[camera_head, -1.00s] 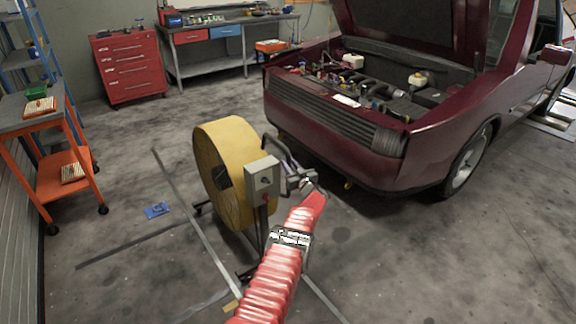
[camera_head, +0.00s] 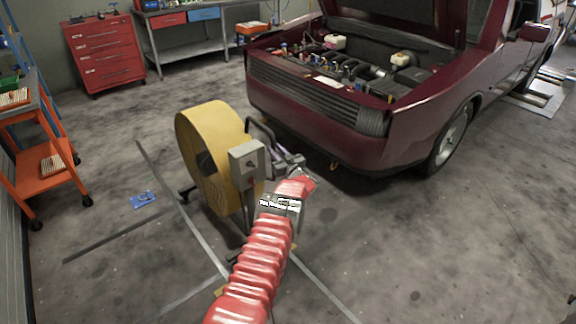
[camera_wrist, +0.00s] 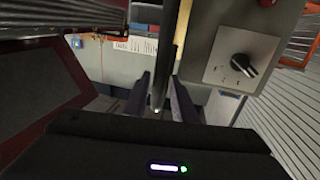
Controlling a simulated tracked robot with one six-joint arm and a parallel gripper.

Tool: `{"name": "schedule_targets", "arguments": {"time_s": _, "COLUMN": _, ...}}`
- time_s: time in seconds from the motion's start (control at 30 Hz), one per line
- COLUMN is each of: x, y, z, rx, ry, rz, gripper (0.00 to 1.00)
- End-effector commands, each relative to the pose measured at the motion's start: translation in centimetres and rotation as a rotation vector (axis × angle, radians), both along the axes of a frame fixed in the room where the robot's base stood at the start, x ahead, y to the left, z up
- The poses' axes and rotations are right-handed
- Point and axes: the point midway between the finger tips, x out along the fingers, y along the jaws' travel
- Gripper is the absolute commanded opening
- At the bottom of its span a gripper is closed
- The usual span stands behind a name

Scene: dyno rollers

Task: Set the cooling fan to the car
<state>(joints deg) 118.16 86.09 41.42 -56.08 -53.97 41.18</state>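The cooling fan (camera_head: 215,150) is a yellow drum on a dark stand, left of centre in the head view. A grey control box (camera_head: 247,163) and a dark bent handle (camera_head: 262,128) are on its right side. My gripper (camera_head: 284,163) is close to the handle. In the wrist view my gripper (camera_wrist: 160,100) has its fingers apart, with the dark handle bar (camera_wrist: 170,50) running between them and gaps showing. The box's dial (camera_wrist: 240,63) is at the right there. The maroon car (camera_head: 400,135) stands behind and right, hood up, grille toward the fan.
Metal floor rails (camera_head: 185,215) run under and beside the fan. A blue item (camera_head: 144,200) lies on the floor at left. An orange cart (camera_head: 45,165) stands at far left, a red tool cabinet (camera_head: 103,55) and a workbench (camera_head: 190,48) behind. The floor at right front is clear.

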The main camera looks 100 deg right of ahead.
Motion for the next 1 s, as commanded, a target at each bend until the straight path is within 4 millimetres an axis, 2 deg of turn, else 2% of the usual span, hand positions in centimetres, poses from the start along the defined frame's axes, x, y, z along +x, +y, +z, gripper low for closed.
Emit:
{"name": "schedule_targets", "arguments": {"time_s": 0.37, "x": -0.9, "y": 2.9, "z": 0.1, "rx": 0.000, "ry": -0.001, "rz": -0.002, "gripper": 0.24}}
{"name": "schedule_targets", "arguments": {"time_s": 1.0, "x": -2.5, "y": 9.6, "z": -0.1, "rx": 0.000, "ry": -0.001, "rz": -0.002, "gripper": 0.24}}
